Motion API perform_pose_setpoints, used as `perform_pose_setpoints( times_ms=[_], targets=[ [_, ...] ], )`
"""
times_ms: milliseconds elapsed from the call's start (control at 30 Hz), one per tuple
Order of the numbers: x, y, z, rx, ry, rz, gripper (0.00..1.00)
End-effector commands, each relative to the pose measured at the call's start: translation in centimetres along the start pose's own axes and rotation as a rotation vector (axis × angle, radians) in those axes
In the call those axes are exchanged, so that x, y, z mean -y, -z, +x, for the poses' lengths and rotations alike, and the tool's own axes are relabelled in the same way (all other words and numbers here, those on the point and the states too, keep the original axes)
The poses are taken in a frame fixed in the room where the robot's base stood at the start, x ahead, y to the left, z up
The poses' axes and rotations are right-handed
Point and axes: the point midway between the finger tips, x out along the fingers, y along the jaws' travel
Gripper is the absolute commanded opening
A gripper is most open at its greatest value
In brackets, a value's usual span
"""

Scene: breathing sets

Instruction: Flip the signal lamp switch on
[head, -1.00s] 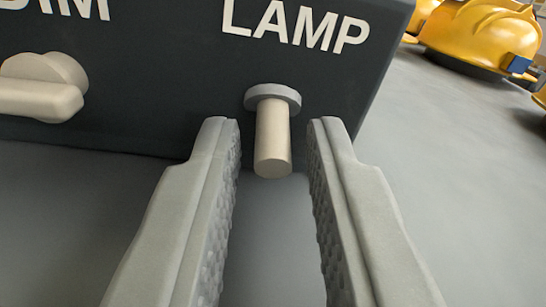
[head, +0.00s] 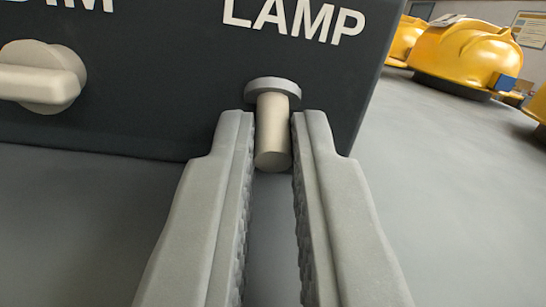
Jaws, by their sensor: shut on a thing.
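The lamp switch (head: 272,133) is a short cream lever on a round grey collar, under the white word LAMP on a dark control box (head: 190,75). The lever points down and out toward me. My gripper (head: 272,135) is shut on the lever, one finger on each side of it near its lower part. The lever's end shows between the fingertips. The lamp itself is not in view.
A cream knob (head: 42,78) sits on the box at the left, under a cut-off label. Yellow helmets (head: 465,58) stand on the grey table (head: 450,190) at the back right.

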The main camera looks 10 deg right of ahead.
Motion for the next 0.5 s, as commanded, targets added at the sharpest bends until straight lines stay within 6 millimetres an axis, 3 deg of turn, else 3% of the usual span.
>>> perform_pose_setpoints(
  times_ms=[33,133,500],
  targets=[
    [0.01,-0.03,-0.02,0.000,0.000,0.000,0.13],
    [0.01,-0.03,-0.01,0.001,0.000,0.000,0.32],
    [0.00,0.00,-0.37,0.001,0.000,0.000,0.33]
  ],
)
